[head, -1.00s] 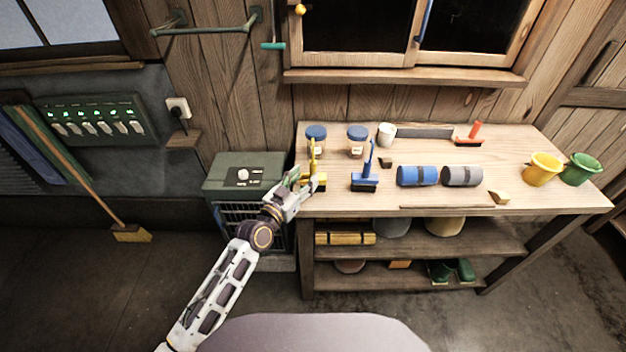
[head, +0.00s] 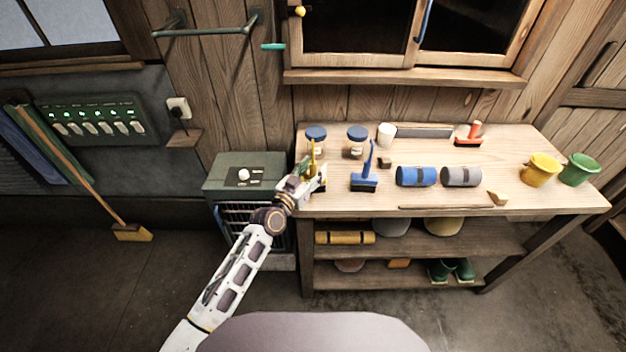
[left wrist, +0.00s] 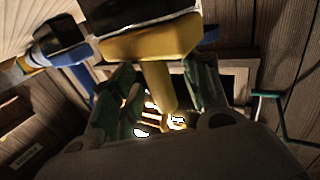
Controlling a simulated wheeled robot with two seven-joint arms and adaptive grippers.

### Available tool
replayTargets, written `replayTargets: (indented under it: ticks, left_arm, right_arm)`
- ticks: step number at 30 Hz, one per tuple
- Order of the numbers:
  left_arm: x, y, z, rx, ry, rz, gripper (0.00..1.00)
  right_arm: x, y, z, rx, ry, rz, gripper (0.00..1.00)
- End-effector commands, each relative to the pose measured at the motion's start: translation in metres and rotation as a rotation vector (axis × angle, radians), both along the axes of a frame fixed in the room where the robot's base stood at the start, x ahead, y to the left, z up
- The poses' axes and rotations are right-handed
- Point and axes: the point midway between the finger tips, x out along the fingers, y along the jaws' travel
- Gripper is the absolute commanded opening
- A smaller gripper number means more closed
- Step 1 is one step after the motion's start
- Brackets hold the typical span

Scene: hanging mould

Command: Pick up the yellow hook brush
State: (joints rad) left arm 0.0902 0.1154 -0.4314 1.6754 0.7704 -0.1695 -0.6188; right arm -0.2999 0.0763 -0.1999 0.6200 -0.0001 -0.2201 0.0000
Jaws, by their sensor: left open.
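The yellow hook brush (head: 313,152) stands on the bench top near its left end, its yellow handle upright, its lower part partly hidden by my left gripper. My left gripper (head: 312,178) is at the bench's left end, right at the brush. In the left wrist view the yellow brush (left wrist: 150,45) shows large, with its dark bristle block at the top. Its handle lies between the two green-grey fingers of my left gripper (left wrist: 160,80), which stand apart. I cannot tell whether either finger touches it. My right gripper is not in view.
A blue brush (head: 366,180) stands to the right of the yellow one. Two blue-lidded jars (head: 356,134) are behind. Blue and grey rolls (head: 416,176) lie farther right. A green-grey cabinet (head: 225,172) stands left of the bench (head: 450,208).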

Motion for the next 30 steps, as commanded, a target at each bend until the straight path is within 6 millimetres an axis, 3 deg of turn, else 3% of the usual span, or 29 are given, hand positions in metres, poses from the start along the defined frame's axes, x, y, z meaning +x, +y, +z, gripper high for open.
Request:
replayTargets:
  ticks: [16, 26, 30]
  left_arm:
    - [0.0017, -0.0009, 0.0, 0.001, -0.001, 0.0, 0.45]
    - [0.0016, -0.0008, -0.0001, 0.001, -0.001, 0.0, 0.02]
    - [0.0018, -0.0007, 0.0004, 0.0, -0.001, 0.0, 0.0]
  right_arm:
    - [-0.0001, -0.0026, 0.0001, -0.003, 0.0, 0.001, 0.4]
    - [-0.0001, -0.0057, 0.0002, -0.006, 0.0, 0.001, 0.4]
    - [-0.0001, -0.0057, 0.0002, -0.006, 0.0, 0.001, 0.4]
